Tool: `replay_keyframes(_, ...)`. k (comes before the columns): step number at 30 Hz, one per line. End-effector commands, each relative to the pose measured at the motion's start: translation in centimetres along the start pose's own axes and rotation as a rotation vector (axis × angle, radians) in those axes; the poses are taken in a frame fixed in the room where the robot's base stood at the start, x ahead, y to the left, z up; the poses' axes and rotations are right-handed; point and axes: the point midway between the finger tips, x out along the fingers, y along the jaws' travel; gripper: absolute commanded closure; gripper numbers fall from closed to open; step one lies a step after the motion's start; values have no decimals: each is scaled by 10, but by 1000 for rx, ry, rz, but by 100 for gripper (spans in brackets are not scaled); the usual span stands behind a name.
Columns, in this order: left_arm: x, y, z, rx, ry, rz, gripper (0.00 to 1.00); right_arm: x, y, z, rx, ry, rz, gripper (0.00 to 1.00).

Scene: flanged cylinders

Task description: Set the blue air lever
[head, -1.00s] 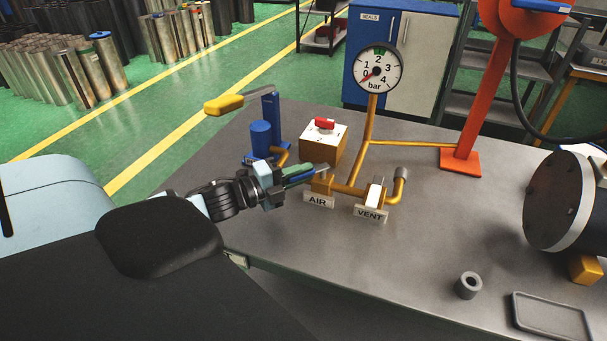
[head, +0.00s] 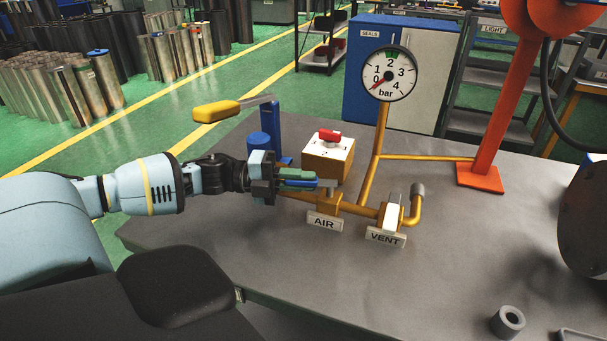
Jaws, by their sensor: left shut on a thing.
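My left gripper (head: 306,180) reaches in from the left over the grey bench. Its green fingers are shut on the blue air lever (head: 310,184), of which only a little shows between and beside them. The lever sits above the brass valve body with the AIR plate (head: 325,221). The fingers hide most of the lever, so its exact angle cannot be told. The round pressure gauge (head: 389,73) stands on a yellow pipe behind; its red needle points to the lower left, near 0. My right gripper is not in view.
The VENT valve with its white lever (head: 391,216) stands just right of the AIR valve. A box with a red selector knob (head: 329,135) stands close behind the gripper. A blue pump with a yellow handle (head: 216,111) is behind left. A grey ring (head: 508,321) lies front right.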

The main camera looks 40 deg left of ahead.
Motion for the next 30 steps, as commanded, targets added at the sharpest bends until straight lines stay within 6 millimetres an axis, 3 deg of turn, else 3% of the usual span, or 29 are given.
replay_keyframes(13,0,0,0,0,11,0,100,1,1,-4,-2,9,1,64)
replay_keyframes(14,0,0,0,0,11,0,84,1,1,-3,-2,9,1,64)
replay_keyframes(19,0,0,0,0,11,0,64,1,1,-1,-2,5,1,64)
replay_keyframes(30,-3,0,0,-1,9,1,64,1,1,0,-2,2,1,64)
